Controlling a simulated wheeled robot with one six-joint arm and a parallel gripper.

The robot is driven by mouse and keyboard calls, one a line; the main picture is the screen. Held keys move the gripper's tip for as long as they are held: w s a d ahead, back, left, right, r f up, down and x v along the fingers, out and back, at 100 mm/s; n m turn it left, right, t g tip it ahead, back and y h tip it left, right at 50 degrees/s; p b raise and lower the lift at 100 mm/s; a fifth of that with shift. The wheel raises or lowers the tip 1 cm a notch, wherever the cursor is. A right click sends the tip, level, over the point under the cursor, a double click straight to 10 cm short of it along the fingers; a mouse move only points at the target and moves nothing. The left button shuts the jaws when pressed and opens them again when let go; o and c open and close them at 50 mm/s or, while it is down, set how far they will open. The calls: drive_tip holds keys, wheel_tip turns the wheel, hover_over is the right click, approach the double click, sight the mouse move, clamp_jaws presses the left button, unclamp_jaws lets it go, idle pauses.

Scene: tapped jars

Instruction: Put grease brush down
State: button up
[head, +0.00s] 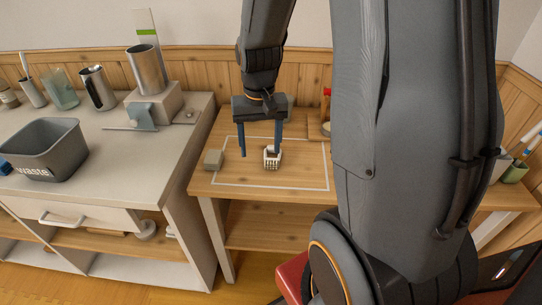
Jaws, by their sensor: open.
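My gripper (260,152) points down over the wooden table (215,186), its two blue fingers spread apart and nothing seen held between them. A small white slotted holder (273,161) with a dark top stands below the right finger, inside a white outlined rectangle (270,188) on the table. The finger overlaps it in the picture; I cannot tell whether they touch.
A grey counter (85,168) on the left bears a waste bin (45,152), a metal cylinder (146,69) on a stand and several jars. A red-topped item (326,95) stands at the table's back, partly behind my arm. The outlined area's front is clear.

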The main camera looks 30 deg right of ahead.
drive_tip(key=w+d, duration=0.1)
drive_tip(key=w+d+f+m, duration=0.1)
drive_tip(key=w+d, duration=0.1)
drive_tip(key=w+d+f+m, duration=0.1)
drive_tip(key=d, duration=0.1)
drive_tip(key=shift+w+d+f, duration=0.2)
drive_tip(key=shift+d, duration=0.05)
drive_tip(key=shift+w+d+f+m, duration=0.15)
drive_tip(key=shift+d+f+m, duration=0.1)
drive_tip(key=shift+m, duration=0.15)
drive_tip(key=shift+f+p, duration=1.35)
drive_tip(key=shift+f, duration=2.4)
drive_tip(key=c, duration=1.2)
drive_tip(key=shift+c, duration=0.2)
